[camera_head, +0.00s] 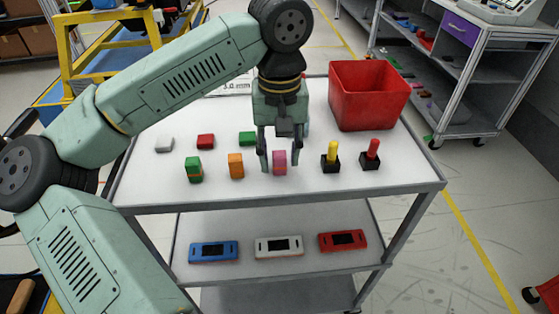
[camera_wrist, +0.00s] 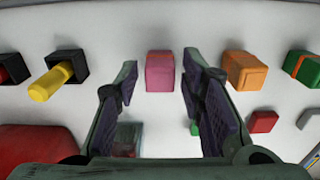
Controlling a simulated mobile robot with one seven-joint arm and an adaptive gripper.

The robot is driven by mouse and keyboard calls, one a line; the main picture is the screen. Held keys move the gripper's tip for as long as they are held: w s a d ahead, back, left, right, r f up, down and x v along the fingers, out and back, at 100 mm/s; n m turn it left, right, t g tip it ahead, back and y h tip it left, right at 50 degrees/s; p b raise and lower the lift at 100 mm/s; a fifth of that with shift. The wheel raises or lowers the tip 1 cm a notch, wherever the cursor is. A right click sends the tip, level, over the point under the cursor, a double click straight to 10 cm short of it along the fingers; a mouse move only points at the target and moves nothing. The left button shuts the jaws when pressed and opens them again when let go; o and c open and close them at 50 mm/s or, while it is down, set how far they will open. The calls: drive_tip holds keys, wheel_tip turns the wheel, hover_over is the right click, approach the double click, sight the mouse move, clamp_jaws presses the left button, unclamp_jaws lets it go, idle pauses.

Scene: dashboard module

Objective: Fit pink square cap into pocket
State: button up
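The pink square cap (camera_head: 279,162) stands upright on the white top of the cart, near the middle of the front row. My gripper (camera_head: 281,167) points down over it, with one finger to each side in the head view. In the wrist view, the pink cap (camera_wrist: 160,72) shows between the two spread fingers of my gripper (camera_wrist: 160,78), with white surface visible on both sides of it. The fingers are open and do not appear to touch it. I cannot make out a pocket for it; my gripper hides part of the tabletop behind.
An orange block (camera_head: 236,165) and a green block (camera_head: 194,169) stand left of the cap. Yellow (camera_head: 331,156) and red (camera_head: 371,154) posts in black bases stand right. A red bin (camera_head: 368,95) is behind right. Blue, white and red modules (camera_head: 342,241) lie below.

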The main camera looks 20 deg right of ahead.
drive_tip(key=c, duration=0.6)
